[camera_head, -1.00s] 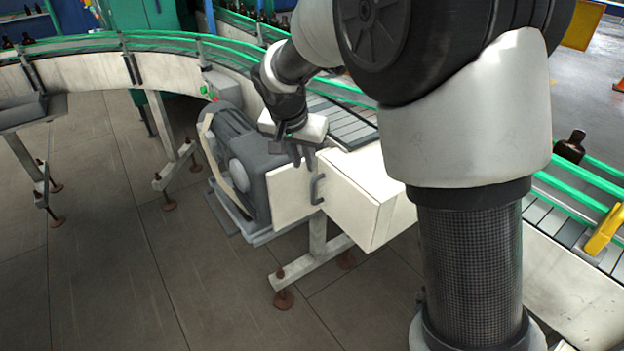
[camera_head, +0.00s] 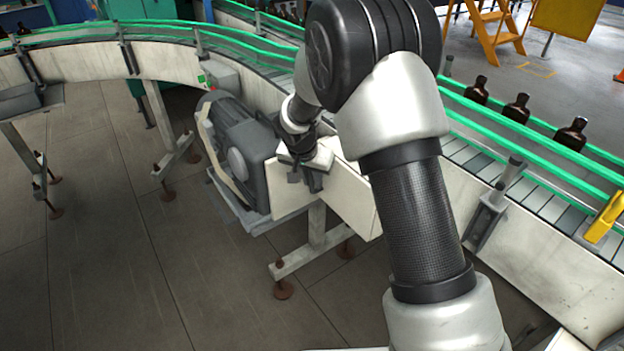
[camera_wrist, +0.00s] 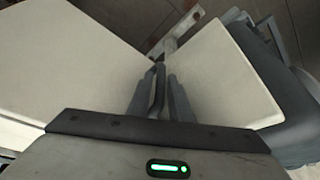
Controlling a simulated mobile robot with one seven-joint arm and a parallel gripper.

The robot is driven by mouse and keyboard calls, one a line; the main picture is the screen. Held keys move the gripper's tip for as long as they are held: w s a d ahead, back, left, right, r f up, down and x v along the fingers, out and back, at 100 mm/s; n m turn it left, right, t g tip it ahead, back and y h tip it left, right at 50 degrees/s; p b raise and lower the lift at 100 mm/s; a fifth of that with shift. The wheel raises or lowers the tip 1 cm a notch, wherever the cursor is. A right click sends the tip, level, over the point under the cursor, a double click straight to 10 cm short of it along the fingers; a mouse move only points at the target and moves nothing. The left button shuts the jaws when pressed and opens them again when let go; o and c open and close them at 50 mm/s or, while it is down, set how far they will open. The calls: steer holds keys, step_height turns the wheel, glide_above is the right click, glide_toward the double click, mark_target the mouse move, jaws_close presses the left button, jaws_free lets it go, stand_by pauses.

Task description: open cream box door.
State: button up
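The cream box (camera_head: 352,203) hangs at the side of the conveyor, partly hidden by my arm in the head view. A flat cream panel (camera_head: 284,194) stands left of it, beside the grey motor. In the wrist view, a large cream surface (camera_wrist: 65,65) is on the left and another cream panel (camera_wrist: 222,85) on the right. A dark grey handle (camera_wrist: 157,82) lies between them. My gripper (camera_wrist: 160,98) has its fingers on either side of the handle; it also shows in the head view (camera_head: 313,182). Whether the fingers clamp it is unclear.
A grey motor (camera_head: 240,150) stands close on the left of the panel. The conveyor with green rails (camera_head: 530,147) runs behind and to the right, with several amber bottles (camera_head: 516,108). Metal legs (camera_head: 317,235) stand below.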

jaws_close()
steer(key=shift+s+a, duration=0.1)
